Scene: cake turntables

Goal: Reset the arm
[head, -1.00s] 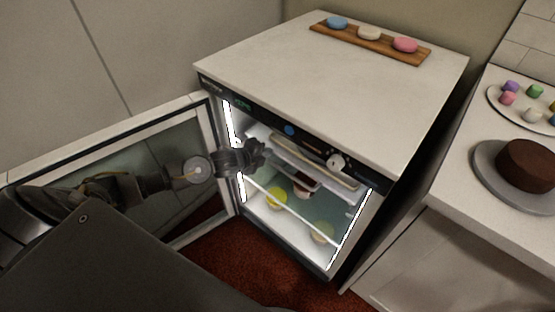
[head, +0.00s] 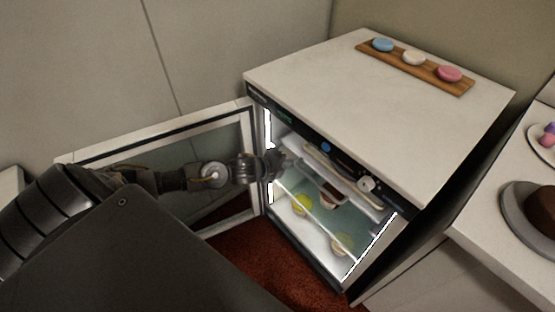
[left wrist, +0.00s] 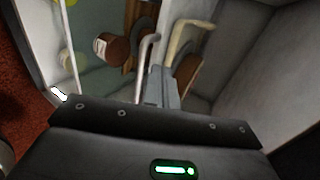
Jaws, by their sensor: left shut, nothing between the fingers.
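My left arm reaches in from the left in the head view, across the open glass door (head: 232,218). My left gripper (head: 278,160) is at the left side of the opening of the lit fridge (head: 352,232). It is shut and empty. In the left wrist view the shut fingers (left wrist: 160,90) point toward the fridge inside, near a pale bent rail (left wrist: 178,40) and a brown jar with a white label (left wrist: 108,46). My right gripper is not in view.
A board (head: 420,66) with blue, white and pink round pieces lies on the white fridge top (head: 380,110). A brown cake (head: 540,210) stands on a grey turntable (head: 508,222) on the right counter.

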